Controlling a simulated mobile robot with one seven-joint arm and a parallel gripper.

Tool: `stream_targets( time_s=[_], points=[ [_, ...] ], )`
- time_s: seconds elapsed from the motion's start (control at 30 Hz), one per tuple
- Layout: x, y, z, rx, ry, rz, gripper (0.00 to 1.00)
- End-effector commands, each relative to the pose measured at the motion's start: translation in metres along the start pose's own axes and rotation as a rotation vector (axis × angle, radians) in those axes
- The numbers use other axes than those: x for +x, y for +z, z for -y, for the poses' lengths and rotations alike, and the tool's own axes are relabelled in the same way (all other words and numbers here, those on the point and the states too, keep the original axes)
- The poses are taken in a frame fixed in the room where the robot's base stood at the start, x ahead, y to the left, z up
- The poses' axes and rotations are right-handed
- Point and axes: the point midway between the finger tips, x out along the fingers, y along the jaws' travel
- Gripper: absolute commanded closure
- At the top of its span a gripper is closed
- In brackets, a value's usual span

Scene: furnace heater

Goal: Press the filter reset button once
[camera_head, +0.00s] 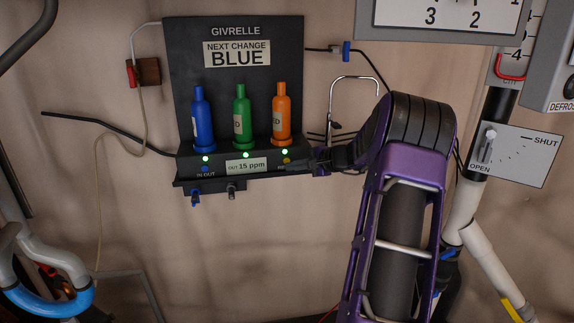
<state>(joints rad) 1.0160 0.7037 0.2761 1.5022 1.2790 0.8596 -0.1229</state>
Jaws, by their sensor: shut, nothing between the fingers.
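The filter unit (240,100) is a dark panel marked GIVRELLE on the wall, with a sign reading NEXT CHANGE BLUE (237,54). Blue (203,118), green (242,118) and orange (281,115) cartridges stand upright on its ledge. A lit green light sits below each one. A small yellowish round spot shows below the orange cartridge's light; I cannot tell if it is the reset button. My gripper (284,168) is shut and empty, its tip at the right part of the ledge front, just below that light. I cannot tell whether it touches the unit.
A label reading OUT 15 ppm (246,165) is left of my gripper tip. A chrome tap (349,95) stands to the right, near my arm. An OPEN/SHUT lever plate (520,155) is at the far right.

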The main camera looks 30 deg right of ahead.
Motion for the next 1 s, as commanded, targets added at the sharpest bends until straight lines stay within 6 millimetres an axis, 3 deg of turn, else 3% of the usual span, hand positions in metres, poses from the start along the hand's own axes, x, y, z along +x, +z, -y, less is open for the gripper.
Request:
stream_targets(
  time_s=[0.27, 0.7, 1.0],
  points=[
    [-0.001, 0.001, -0.002, 0.0, 0.0, 0.0, 1.0],
    [-0.03, 0.021, -0.023, 0.0, -0.001, -0.001, 1.0],
    [-0.035, 0.025, -0.025, 0.0, 0.0, 0.0, 1.0]
  ],
)
